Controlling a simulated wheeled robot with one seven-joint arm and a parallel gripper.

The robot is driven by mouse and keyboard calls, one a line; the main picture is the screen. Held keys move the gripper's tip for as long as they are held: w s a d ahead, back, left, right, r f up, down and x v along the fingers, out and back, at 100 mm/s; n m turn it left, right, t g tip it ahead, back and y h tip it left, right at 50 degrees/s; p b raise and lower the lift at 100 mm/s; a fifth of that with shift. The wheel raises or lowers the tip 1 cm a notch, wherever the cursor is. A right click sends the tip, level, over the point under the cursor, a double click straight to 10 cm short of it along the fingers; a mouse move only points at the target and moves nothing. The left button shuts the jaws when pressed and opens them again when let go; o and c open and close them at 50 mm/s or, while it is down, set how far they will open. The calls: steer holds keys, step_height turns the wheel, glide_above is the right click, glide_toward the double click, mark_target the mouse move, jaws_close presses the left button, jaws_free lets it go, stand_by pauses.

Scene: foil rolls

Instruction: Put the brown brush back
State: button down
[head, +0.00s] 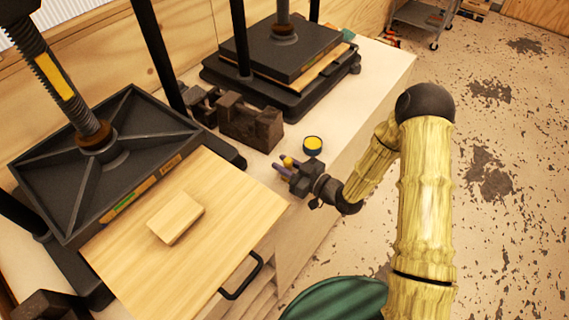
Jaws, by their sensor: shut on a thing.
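My gripper (283,166) is low over the pale bench top, between the front press and a small round tin. It is shut on a small yellowish thing (288,161), of which only a little shows between the fingers. This may be the brush, but it is too small to tell, and no other brush is clear to me. A dark brown block-like holder (250,124) stands on the bench just beyond my gripper, apart from it.
The tin (312,144) with a yellow top stands close to my gripper's right. The front press (105,160) has a wooden board (205,245) bearing a small wood block (175,218). A second press (280,65) stands behind. Bare bench (350,105) lies along the right edge.

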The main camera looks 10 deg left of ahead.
steer(key=c, duration=1.2)
jaws_free()
steer(key=shift+f, duration=0.1)
steer(key=shift+r, duration=0.2)
steer(key=b+v, duration=0.3)
steer(key=v, duration=0.9)
steer(key=shift+w, duration=0.1)
